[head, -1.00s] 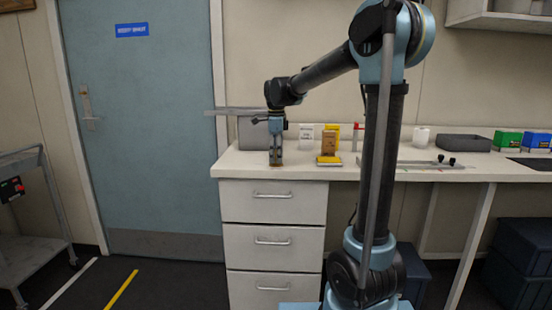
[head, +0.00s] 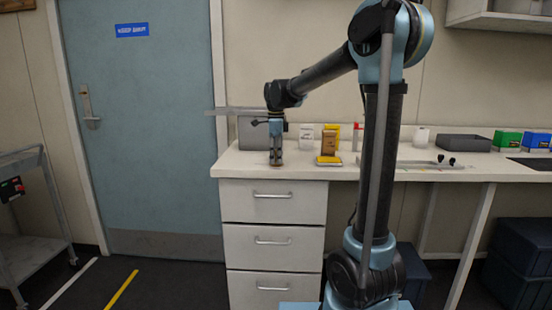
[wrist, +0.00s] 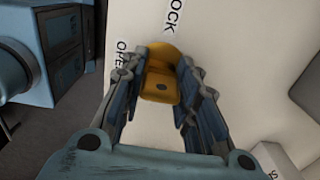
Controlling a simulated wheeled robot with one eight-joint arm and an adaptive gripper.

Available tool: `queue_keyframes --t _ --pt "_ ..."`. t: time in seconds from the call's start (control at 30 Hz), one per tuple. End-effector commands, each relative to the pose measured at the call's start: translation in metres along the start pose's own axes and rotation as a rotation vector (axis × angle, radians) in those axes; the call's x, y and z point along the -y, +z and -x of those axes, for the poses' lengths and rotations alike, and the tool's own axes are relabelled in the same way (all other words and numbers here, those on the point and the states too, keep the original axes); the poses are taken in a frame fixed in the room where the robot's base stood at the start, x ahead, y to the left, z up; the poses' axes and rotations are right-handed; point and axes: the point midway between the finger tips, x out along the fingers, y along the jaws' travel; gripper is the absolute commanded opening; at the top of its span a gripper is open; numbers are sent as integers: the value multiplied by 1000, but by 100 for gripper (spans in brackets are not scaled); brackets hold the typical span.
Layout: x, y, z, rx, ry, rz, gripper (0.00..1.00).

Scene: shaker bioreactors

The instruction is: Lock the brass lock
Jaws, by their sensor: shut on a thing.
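The brass lock (wrist: 161,73) shows in the wrist view as a yellow-brown piece with a rounded far end and a small dark spot, on a white surface. My gripper (wrist: 160,88) is shut on it, with one finger on each side. The fingers hide the lock's sides. A LOCK label (wrist: 175,16) lies beyond its rounded end and an OPEN label (wrist: 121,57) lies to its left. In the head view my gripper (head: 276,157) points down at the left front of the counter top, and the lock is too small and covered to make out.
The white counter (head: 232,165) has drawers below. A grey box (head: 252,133) stands behind my gripper. To the right are a brown block (head: 329,141), a yellow-edged pad (head: 329,161) and a metal rail with dark knobs (head: 447,160). A trolley (head: 30,240) stands far left.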

Motion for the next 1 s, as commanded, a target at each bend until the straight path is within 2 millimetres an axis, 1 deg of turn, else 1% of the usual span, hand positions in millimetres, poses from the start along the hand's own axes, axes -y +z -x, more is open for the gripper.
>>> queue_keyframes --t 0.2,0.5,0.57,0.9,1.0 --pt "1 0 -4 0 -2 -1 4" --pt "1 0 -4 0 -3 13 4" --pt "1 0 -4 0 -3 45 4" --pt "1 0 -4 -1 -3 360 4" --pt "1 0 -4 -1 -3 408 4"
